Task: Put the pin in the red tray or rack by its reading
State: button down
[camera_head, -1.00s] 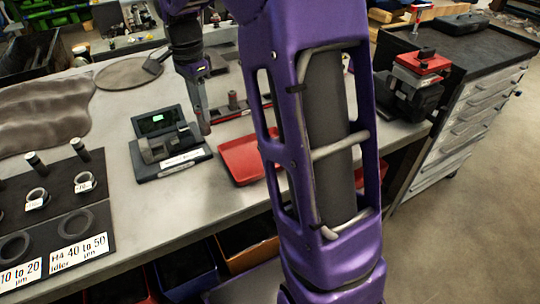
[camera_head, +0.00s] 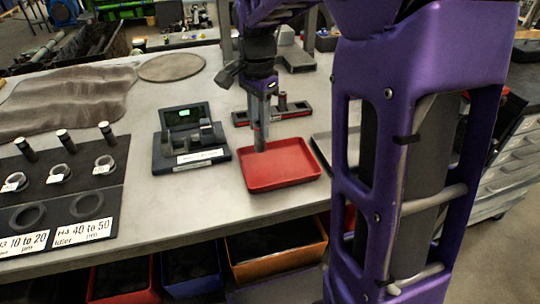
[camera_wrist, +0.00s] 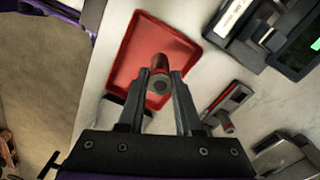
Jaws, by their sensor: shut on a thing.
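My gripper (camera_head: 260,146) points down over the left part of the red tray (camera_head: 297,177). It is shut on a small pin (camera_wrist: 159,64), whose round end with a dark centre faces the wrist camera between the two fingers. The red tray (camera_wrist: 131,58) lies below the pin in the wrist view and looks empty apart from what the gripper hides. I cannot tell whether the pin touches the tray floor. The gauge (camera_head: 168,162) stands left of the tray with a lit green display, too small to read. A low black and red rack (camera_head: 243,118) lies behind the tray, with a short cylinder on it.
A dark board (camera_head: 112,180) at the left holds several rings and upright pins, with range labels at its front. A grey tray (camera_head: 322,146) sits right of the red tray, partly behind my arm. Coloured bins (camera_head: 280,262) stand under the bench edge. Bench between board and gauge is clear.

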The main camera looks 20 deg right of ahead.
aim_at(260, 147)
notch_tip(260, 147, down, 7)
jog(key=shift+r+b, duration=0.1)
jog(key=shift+b, duration=0.45)
jog(key=c, duration=0.6)
grip_release()
notch_tip(260, 147, up, 12)
jog(key=shift+f+p, duration=0.1)
jog(key=shift+p, duration=0.95)
